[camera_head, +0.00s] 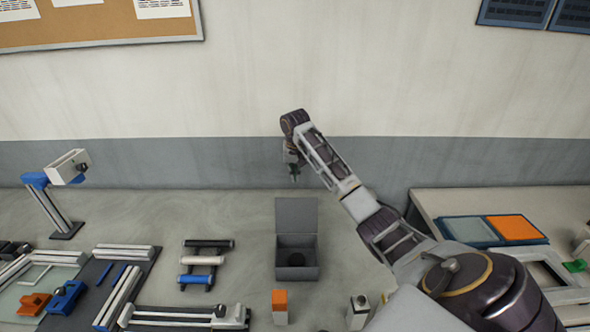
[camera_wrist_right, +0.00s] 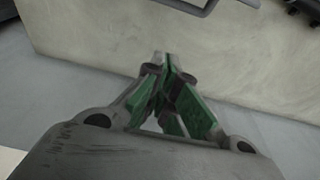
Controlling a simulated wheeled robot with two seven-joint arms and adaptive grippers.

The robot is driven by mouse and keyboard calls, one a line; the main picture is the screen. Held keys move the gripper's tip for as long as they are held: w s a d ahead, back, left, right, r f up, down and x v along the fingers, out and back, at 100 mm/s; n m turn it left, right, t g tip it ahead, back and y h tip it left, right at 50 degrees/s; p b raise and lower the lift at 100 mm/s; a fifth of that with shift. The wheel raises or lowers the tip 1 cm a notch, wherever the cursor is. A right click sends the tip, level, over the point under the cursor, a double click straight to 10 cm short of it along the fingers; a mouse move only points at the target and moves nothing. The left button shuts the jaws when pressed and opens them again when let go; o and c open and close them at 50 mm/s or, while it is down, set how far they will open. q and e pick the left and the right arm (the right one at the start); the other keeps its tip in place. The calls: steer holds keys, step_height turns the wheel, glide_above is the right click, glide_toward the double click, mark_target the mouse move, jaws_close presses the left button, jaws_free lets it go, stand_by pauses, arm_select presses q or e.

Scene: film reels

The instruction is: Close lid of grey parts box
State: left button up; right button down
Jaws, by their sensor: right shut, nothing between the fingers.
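The grey parts box (camera_head: 297,273) stands on the table in the middle of the head view. Its lid (camera_head: 296,215) is raised, upright at the back of the box. A dark round thing (camera_head: 296,259) lies inside the box. My right gripper (camera_head: 294,178) hangs above and behind the raised lid, apart from it, pointing down. In the right wrist view the right gripper's fingers (camera_wrist_right: 165,62) are together with nothing between them. My left gripper is in neither view.
An orange-topped block (camera_head: 280,307) and a grey block (camera_head: 357,312) stand in front of the box. A rack of rollers (camera_head: 203,261) lies to its left. The table between this stand and the lid is clear.

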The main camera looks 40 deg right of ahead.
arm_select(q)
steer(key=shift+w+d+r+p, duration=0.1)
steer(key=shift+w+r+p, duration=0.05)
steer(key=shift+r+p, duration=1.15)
arm_select(e)
step_height(320, 180, down, 6)
steer(key=s+a, duration=0.1)
steer(key=s, duration=0.1)
steer(key=shift+a, duration=0.3)
steer(key=shift+r, duration=0.1)
steer(key=shift+w, duration=0.1)
